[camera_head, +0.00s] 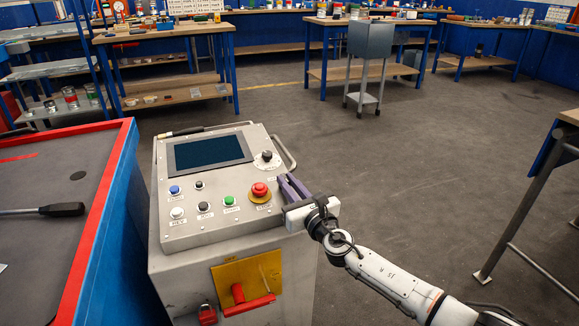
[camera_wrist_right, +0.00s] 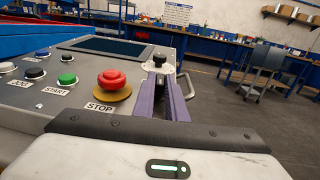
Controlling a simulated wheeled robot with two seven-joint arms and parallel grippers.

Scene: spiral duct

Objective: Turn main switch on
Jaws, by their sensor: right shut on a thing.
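The grey control panel (camera_head: 215,185) stands in the middle of the head view. A black rotary knob (camera_head: 267,156) on a pale round plate is at its upper right; the knob also shows beyond my fingers in the wrist view (camera_wrist_right: 160,60). My right gripper (camera_head: 286,181) has its purple fingers at the panel's right edge, below the knob and right of the red stop button (camera_head: 260,189). Its fingers are shut on a small dark part (camera_wrist_right: 160,80), mostly hidden between them. A yellow plate (camera_head: 228,276) with a red handle (camera_head: 250,305) is on the cabinet front. My left gripper is out of view.
Several push buttons, including a green one (camera_head: 229,201), sit left of the stop button. A metal side handle (camera_head: 284,150) rises close to my fingers. A red-edged blue bench (camera_head: 95,215) stands on the left.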

